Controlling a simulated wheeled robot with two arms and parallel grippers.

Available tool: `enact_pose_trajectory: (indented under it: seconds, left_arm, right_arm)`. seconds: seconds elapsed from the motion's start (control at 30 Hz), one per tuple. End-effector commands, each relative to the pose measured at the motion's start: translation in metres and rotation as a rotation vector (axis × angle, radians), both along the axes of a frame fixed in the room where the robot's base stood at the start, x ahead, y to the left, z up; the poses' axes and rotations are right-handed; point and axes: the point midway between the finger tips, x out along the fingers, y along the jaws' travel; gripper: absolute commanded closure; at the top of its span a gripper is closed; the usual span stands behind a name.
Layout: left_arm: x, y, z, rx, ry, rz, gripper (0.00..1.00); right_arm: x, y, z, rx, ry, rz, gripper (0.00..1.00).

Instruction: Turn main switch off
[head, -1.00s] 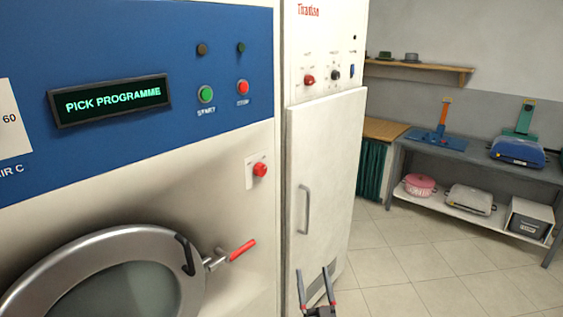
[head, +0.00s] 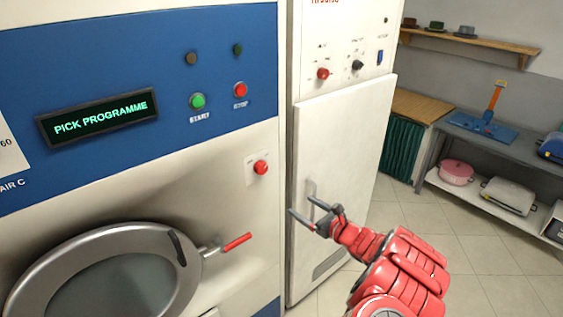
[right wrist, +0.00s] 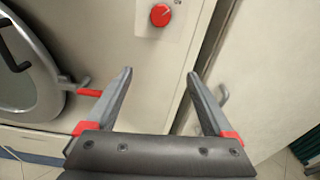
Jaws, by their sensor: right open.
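A red rotary knob (head: 261,167) sits on a pale square plate on the front of the large machine, below its blue panel, and looks like the main switch. In the right wrist view the knob (right wrist: 160,15) is at the top, beyond the fingertips, with a light mark on its face. My right gripper (head: 301,205) is open and empty, below and to the right of the knob, apart from it. Its two fingers (right wrist: 160,73) spread wide in the wrist view. The machine's display (head: 98,118) is lit and reads PICK PROGRAMME. My left gripper is not in view.
The round door (head: 190,245) with a red-tipped handle (head: 236,242) is left of my gripper. A green start button (head: 198,101) and red stop button (head: 240,90) are above. A white cabinet (head: 335,150) with a red knob (head: 323,74) stands right. Floor (head: 420,225) beyond is clear.

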Motion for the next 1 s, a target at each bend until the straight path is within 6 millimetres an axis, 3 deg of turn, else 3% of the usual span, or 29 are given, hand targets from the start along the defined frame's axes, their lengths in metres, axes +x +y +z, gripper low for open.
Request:
enact_pose_trajectory:
  seconds: [0.07, 0.17, 0.37, 0.9, 1.0]
  left_arm:
    - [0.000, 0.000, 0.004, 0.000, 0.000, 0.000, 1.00]
    - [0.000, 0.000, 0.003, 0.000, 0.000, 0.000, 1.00]
    - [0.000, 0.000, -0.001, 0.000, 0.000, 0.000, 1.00]
    - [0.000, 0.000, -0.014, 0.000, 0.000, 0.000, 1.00]
    - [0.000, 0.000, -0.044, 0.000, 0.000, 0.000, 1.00]
  right_arm:
    - [0.001, 0.011, 0.027, 0.091, -0.029, -0.001, 0.13]
    - [0.003, 0.017, 0.039, 0.133, -0.047, 0.000, 0.13]
    - [0.021, 0.032, 0.033, 0.126, -0.041, 0.005, 0.13]
    - [0.095, 0.086, 0.032, 0.126, -0.044, 0.003, 0.13]
    - [0.109, 0.093, 0.026, 0.128, -0.046, 0.002, 0.13]
